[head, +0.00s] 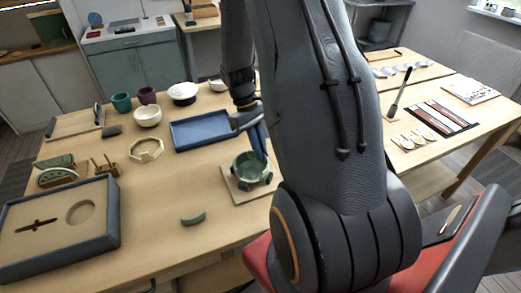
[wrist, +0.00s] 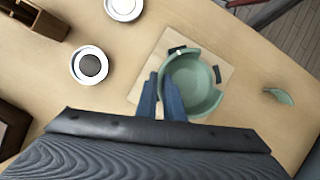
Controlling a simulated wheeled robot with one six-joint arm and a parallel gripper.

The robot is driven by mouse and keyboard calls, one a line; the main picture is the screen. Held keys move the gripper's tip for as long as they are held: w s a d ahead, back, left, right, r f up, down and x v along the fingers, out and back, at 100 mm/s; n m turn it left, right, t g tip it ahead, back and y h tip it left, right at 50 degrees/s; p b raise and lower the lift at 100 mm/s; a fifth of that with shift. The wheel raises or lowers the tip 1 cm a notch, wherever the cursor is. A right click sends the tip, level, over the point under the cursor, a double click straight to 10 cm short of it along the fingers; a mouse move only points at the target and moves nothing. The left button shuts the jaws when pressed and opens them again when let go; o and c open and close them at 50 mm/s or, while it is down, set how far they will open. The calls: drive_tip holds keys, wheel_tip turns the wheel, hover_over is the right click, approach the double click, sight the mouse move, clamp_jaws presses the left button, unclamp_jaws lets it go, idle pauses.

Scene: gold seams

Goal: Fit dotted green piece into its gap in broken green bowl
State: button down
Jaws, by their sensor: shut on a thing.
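The broken green bowl (head: 246,170) stands upright on a wooden board (head: 236,193); it also shows in the wrist view (wrist: 198,88), where its rim is uneven. My gripper (head: 259,143) points down at the bowl's edge. In the wrist view its blue fingers (wrist: 161,88) reach the left side of the bowl, shut on a green piece mostly hidden between them and against the bowl. I cannot tell whether this piece is seated in a gap. Another curved green piece (head: 193,218) lies loose on the table, also in the wrist view (wrist: 278,95). No dots can be made out on either piece.
Dark supports (wrist: 217,74) stand around the bowl. A blue tray (head: 205,132) lies behind it, a hexagonal pale ring (head: 146,150) to the left, and a large grey-edged tray (head: 112,229) at the front left. The table around the loose piece is clear.

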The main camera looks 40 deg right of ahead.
idle(0.3)
drive_tip(key=c, duration=1.3)
unclamp_jaws()
drive_tip(key=shift+c, duration=0.2)
drive_tip(key=shift+r+p, duration=2.25)
drive_tip(key=shift+r, duration=0.75)
